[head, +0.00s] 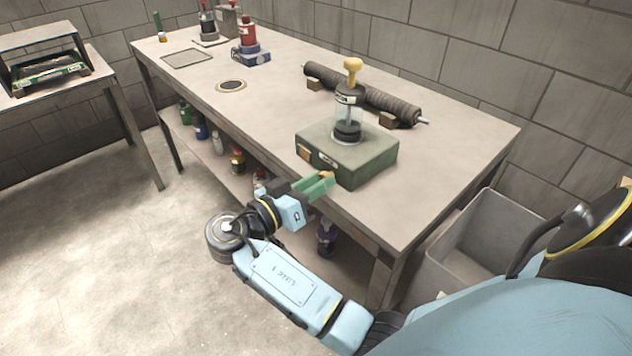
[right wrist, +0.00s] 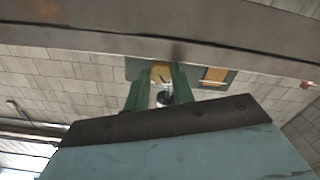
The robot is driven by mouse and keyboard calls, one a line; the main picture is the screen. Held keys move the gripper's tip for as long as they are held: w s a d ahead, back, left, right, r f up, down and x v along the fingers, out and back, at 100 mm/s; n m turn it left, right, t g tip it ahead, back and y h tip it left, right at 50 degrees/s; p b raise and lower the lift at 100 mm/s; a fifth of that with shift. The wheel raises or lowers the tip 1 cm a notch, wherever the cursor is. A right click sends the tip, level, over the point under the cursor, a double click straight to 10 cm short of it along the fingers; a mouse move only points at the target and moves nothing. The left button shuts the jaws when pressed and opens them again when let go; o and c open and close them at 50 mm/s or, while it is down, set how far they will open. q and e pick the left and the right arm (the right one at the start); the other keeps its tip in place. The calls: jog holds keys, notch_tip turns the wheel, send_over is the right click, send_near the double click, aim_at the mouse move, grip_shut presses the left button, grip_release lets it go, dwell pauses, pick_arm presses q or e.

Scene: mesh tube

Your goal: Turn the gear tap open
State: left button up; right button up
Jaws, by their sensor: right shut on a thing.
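A green box (head: 352,158) sits near the table's front edge and carries an upright clear tube (head: 348,112) with a yellow knob (head: 353,66) on top. The tap (head: 327,174), a small yellow-orange piece, shows low at the box's front left. My right gripper (head: 322,183) has its green fingers closed on it. In the right wrist view the yellow tap (right wrist: 160,74) shows between the fingertips. The fingers hide part of it, so its turn angle cannot be told. My left gripper is not in view.
The table edge (head: 290,187) runs just beside the right gripper. A dark ridged roller (head: 362,92) lies on blocks behind the box. A grey bin (head: 488,245) stands right of the table. Bottles (head: 237,160) fill the lower shelf. The table's middle is mostly clear.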

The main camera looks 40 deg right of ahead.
jog(key=o, duration=1)
jog(key=shift+a, duration=0.1)
jog(key=a, duration=0.9)
jog(key=s+a, duration=0.1)
jog(key=a, duration=0.3)
jog(key=shift+a, duration=0.15)
